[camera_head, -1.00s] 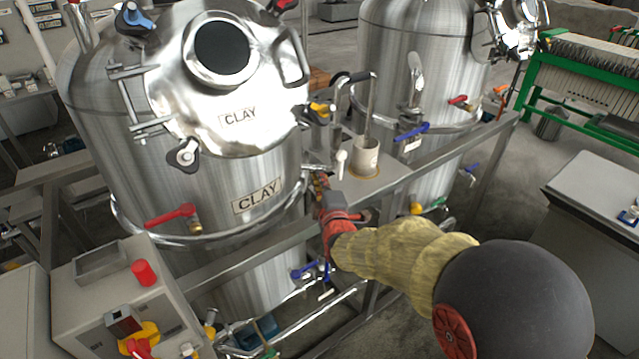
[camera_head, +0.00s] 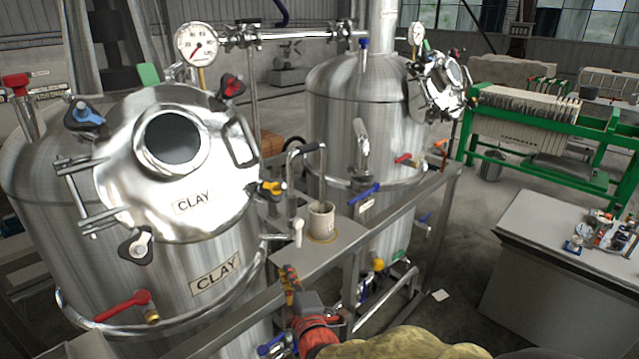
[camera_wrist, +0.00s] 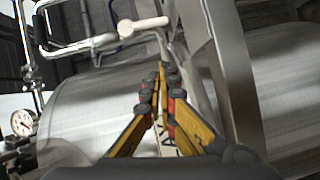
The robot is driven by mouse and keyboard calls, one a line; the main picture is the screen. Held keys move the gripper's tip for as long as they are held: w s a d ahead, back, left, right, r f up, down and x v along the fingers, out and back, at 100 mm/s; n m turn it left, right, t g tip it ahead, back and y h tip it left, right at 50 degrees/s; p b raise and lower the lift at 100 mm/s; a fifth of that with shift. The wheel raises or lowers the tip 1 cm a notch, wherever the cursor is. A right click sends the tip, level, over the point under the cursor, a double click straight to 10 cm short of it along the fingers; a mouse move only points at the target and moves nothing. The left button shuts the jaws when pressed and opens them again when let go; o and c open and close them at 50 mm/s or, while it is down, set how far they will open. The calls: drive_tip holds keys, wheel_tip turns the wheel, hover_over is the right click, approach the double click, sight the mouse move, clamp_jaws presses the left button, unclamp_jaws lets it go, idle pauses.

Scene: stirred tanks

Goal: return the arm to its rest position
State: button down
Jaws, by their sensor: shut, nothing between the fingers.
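My gripper (camera_head: 290,280) is at the bottom middle of the head view, in front of the frame between the two tanks. In the wrist view its yellow and black fingers (camera_wrist: 161,80) come together at their tips with nothing between them. My arm runs from it to the lower right, with a yellowish sleeve at the bottom edge. The rest of the arm is out of view.
The steel CLAY tank (camera_head: 120,230) fills the left, with its round hatch and red-handled valve (camera_head: 125,304). A second tank (camera_head: 335,120) stands behind. A cup (camera_head: 321,218) stands on a small shelf (camera_head: 335,248) close above my gripper. A grey bench (camera_head: 570,240) is at right.

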drive_tip(key=s+d+r+m+g+h, duration=0.1)
drive_tip(key=s+d+r+m, duration=0.15)
drive_tip(key=d, duration=0.35)
drive_tip(key=s+d+r+m+g+h, duration=0.2)
drive_tip(key=d+m, duration=0.2)
drive_tip(key=d, duration=0.2)
drive_tip(key=s+d+r+m+g+h, duration=0.1)
drive_tip(key=s+d+r+m, duration=0.1)
drive_tip(key=d+m, duration=0.3)
drive_tip(key=s+d+m+g+h, duration=0.1)
drive_tip(key=s+d+m+g, duration=0.1)
drive_tip(key=s+d, duration=0.3)
drive_tip(key=s+d+m+g+h, duration=0.1)
drive_tip(key=s+d+m, duration=0.3)
drive_tip(key=s, duration=0.6)
drive_tip(key=s+d+m+g+h, duration=0.1)
drive_tip(key=s+d+m+g, duration=0.2)
drive_tip(key=s+d, duration=0.2)
drive_tip(key=s, duration=0.3)
drive_tip(key=shift+s+d+f, duration=0.25)
drive_tip(key=shift+d+f, duration=0.15)
